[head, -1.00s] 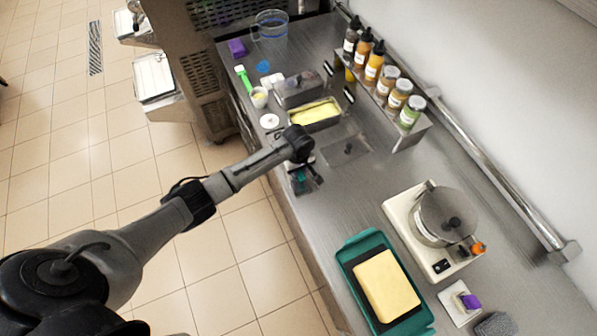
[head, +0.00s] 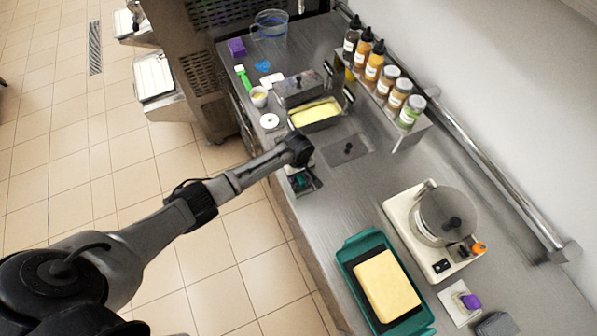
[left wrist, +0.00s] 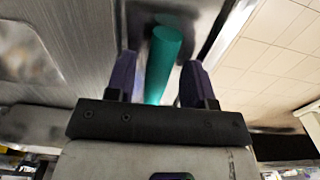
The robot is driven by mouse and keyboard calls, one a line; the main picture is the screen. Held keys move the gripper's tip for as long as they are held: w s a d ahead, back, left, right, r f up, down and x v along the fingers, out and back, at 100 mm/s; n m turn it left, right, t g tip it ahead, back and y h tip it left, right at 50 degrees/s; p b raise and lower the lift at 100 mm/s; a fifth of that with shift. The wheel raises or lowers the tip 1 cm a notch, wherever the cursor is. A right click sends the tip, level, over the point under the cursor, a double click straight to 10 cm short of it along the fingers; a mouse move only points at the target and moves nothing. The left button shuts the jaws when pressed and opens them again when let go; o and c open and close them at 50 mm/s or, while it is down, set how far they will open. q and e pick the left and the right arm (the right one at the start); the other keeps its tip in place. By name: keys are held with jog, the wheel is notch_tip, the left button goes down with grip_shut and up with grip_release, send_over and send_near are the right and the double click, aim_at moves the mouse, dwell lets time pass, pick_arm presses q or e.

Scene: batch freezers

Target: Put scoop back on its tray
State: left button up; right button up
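The scoop shows as a teal handle (left wrist: 160,62) in the left wrist view, with its far end over a metal surface. My left gripper (left wrist: 158,75) has its two purple fingers apart, one on each side of the handle. A gap shows beside the left finger; contact on the right is unclear. In the head view, my left gripper (head: 300,168) points down at the counter's front edge, mostly hidden by my wrist. Below it is a small metal tray (head: 317,184) with a bit of teal in it. The scoop's head is hidden. My right gripper is not in view.
A tub of yellow ice cream (head: 316,113) and a sunken dark-knobbed plate (head: 348,150) lie behind the tray. A teal tray (head: 348,246) with a yellow block stands nearer, beside a round-topped machine (head: 430,235). Bottles (head: 375,60) line the wall shelf. Counter between is clear.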

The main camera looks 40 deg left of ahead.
pick_arm(q)
notch_tip(320, 180, up, 12)
jog(key=p, duration=0.1)
jog(key=shift+r, duration=0.15)
dwell(0.5)
jog(key=s+d+f+m+t+h, duration=0.1)
jog(key=s+d+f+m, duration=0.25)
jog(key=s, duration=0.45)
jog(key=s+d+f+m, duration=0.2)
jog(key=s+d+m, duration=0.25)
jog(key=s, duration=0.25)
jog(key=s+r+m+t, duration=0.1)
jog(key=s+r+m, duration=0.1)
jog(key=s, duration=0.6)
jog(key=s+r+m+t, duration=0.1)
jog(key=s+r+m, duration=0.2)
jog(key=s, duration=0.5)
jog(key=shift+s+a+r+m+y, duration=0.15)
jog(key=shift+s+m+y, duration=0.2)
jog(key=shift+m, duration=0.45)
